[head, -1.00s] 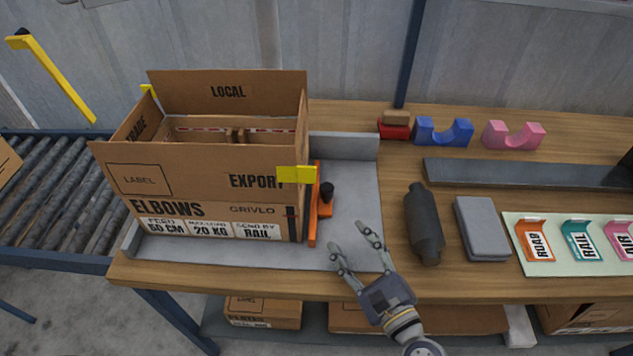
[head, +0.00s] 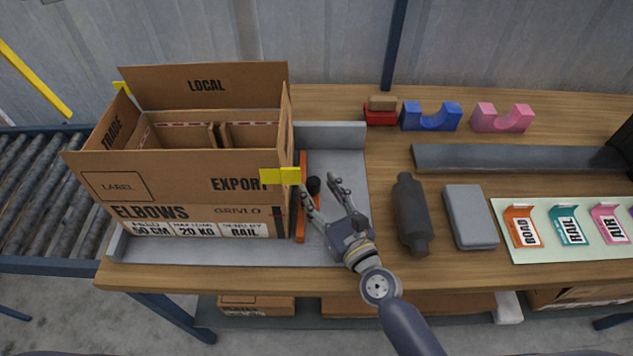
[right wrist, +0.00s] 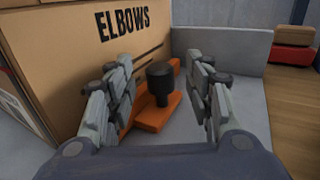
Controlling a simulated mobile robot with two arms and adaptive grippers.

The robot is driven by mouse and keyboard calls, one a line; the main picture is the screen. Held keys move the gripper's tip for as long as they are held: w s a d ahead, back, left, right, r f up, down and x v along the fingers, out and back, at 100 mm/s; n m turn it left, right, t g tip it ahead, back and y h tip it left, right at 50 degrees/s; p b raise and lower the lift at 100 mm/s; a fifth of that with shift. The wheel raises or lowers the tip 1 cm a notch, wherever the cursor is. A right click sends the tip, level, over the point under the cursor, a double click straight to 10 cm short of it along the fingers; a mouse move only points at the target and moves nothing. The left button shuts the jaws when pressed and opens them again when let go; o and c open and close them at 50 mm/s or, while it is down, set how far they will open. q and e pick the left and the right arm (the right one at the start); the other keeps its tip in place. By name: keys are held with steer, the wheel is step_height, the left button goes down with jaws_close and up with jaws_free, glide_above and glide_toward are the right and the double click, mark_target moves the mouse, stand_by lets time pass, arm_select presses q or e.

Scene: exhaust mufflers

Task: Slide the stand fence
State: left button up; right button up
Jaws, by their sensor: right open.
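The stand fence is an orange bar (head: 301,222) with a black knob (head: 313,185), standing along the right side of the open cardboard box (head: 200,215) on the grey stand (head: 338,140). My right gripper (head: 322,190) is open, with its fingertips around the knob's place. In the right wrist view the black knob (right wrist: 160,82) stands upright between the two open fingers, and the orange fence foot (right wrist: 157,113) lies under it. I cannot tell whether a finger touches the knob. My left gripper is not in view.
Right of the stand lie a dark muffler (head: 411,215), a grey block (head: 470,216) and a card with colored tags (head: 540,250). Behind are a red block (head: 380,112), blue cradle (head: 430,116), pink cradle (head: 502,118) and dark bar (head: 520,158). A roller conveyor (head: 50,205) is at left.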

steer(key=shift+x, duration=0.9)
steer(key=shift+c, duration=0.6)
jaws_close()
steer(key=shift+a, duration=0.6)
steer(key=shift+o, duration=0.6)
jaws_free()
steer(key=shift+s+d, duration=0.15)
steer(key=shift+s, duration=0.15)
steer(key=v, duration=1.1)
steer(key=shift+s+d, duration=0.1)
steer(key=shift+s, duration=0.1)
